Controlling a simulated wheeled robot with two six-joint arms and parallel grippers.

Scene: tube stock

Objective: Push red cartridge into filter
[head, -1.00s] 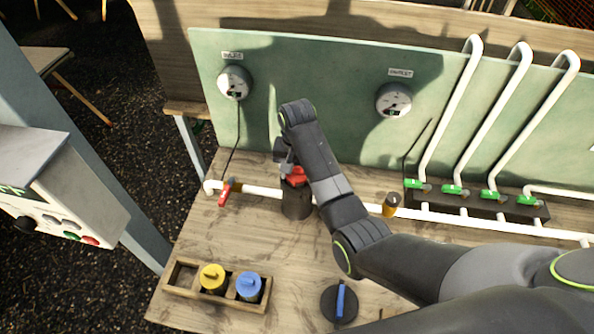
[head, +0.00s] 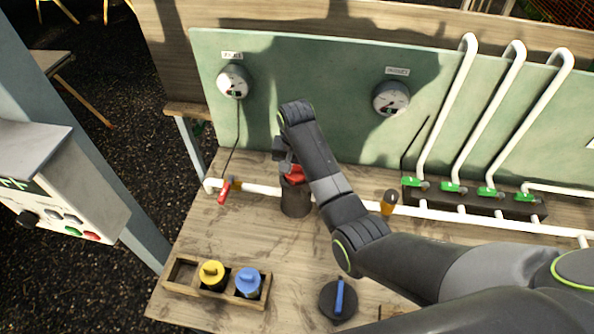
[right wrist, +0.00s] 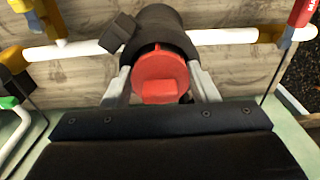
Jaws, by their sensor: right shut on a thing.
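The red cartridge (right wrist: 160,76) sits at the mouth of the dark cylindrical filter housing (head: 296,200), and its red top also shows in the head view (head: 293,174). My right gripper (right wrist: 162,92) is shut on the cartridge, one finger on each side of its red top. In the head view the right gripper (head: 286,160) is above the housing and partly hidden by my own arm. How deep the cartridge sits is hard to tell. The housing (right wrist: 162,28) also shows in the right wrist view. My left gripper is not in view.
A wooden rack (head: 183,290) holds a yellow cartridge (head: 212,273) and a blue cartridge (head: 248,281). A dark lid with a blue handle (head: 339,299) lies on the table.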

